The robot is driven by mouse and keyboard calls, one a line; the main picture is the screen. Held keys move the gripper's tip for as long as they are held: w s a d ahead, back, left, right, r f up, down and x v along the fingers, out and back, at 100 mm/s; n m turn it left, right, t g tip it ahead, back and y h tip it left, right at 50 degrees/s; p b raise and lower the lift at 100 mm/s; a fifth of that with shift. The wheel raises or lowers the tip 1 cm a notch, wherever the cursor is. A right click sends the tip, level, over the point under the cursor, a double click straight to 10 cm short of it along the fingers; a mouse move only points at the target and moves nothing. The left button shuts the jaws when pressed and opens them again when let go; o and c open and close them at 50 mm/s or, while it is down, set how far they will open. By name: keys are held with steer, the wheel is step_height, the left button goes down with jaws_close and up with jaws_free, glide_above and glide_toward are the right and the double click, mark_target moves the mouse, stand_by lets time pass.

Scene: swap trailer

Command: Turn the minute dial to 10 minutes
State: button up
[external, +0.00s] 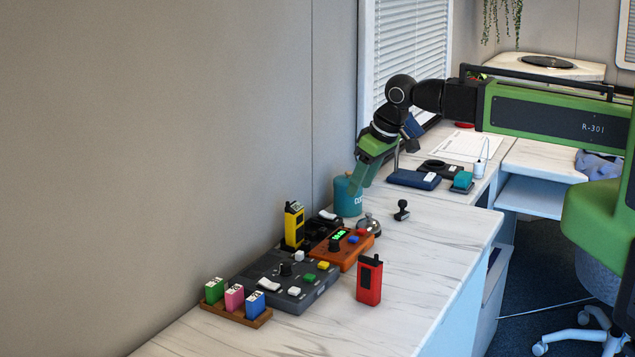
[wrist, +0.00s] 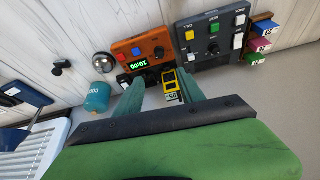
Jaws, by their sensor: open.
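The orange timer box (external: 345,249) lies on the white marble counter, with a dark dial (external: 334,245), a lit green display and coloured buttons. In the wrist view the box (wrist: 141,39) is upside down; its display (wrist: 139,66) is lit, but I cannot read the digits surely. The dial (wrist: 158,50) shows there as a small dark knob. My gripper (external: 359,186) is above the counter near the wall, overlapping the teal canister in the picture, up and away from the box. In the wrist view my gripper's (wrist: 160,82) green fingers are apart, not touching the dial.
A grey control box (external: 290,280) with buttons and its own knob adjoins the orange box. A yellow radio (external: 293,225), teal canister (external: 347,198), silver bell (external: 369,225) and red radio (external: 369,280) stand around. The counter's front right is clear.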

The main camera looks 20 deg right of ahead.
mark_target(334, 241)
steer(key=b+x, duration=1.6)
steer(key=x, duration=0.1)
steer(key=shift+s+f, duration=0.1)
steer(key=shift+f, duration=0.2)
steer(key=shift+r, duration=0.1)
jaws_close()
